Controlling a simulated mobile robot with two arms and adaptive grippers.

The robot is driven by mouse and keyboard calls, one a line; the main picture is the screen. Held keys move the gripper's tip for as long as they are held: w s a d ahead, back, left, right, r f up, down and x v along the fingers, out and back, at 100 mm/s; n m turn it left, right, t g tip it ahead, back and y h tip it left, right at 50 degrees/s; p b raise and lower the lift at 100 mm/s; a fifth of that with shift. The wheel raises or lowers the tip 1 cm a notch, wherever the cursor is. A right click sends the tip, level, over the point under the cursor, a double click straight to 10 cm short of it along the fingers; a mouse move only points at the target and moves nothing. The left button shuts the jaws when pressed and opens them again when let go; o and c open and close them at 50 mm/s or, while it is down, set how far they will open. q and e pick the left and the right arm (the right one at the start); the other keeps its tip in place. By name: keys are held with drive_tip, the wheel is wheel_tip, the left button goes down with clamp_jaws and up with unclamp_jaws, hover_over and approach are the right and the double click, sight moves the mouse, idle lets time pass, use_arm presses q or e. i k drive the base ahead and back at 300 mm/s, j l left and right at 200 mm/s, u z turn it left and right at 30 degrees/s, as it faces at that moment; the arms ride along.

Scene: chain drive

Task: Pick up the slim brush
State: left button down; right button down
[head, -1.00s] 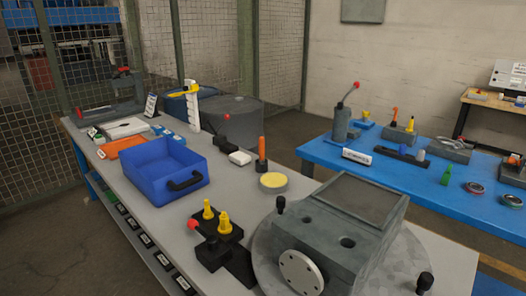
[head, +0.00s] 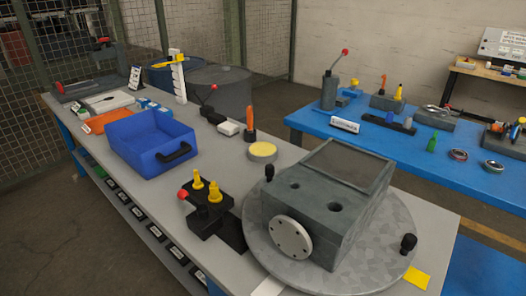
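I cannot clearly make out a slim brush. An upright tool with an orange handle (head: 250,118) and a dark lower part stands on the grey bench (head: 215,162), behind a round tin with a yellow top (head: 263,150). A small dark slim thing (head: 108,98) lies on a white tray (head: 98,105) at the far left; it is too small to identify. Neither of my grippers is in view.
A blue bin (head: 150,128) stands mid-bench. A black fixture with yellow knobs (head: 208,215) and a large grey block (head: 325,205) on a round plate (head: 262,262) fill the front. A blue table (head: 400,150) with tools stands behind right.

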sight(249, 110)
drive_tip(key=z, duration=0.5)
drive_tip(key=j+z, duration=1.25)
drive_tip(key=k+l, duration=0.05)
drive_tip(key=l, duration=0.05)
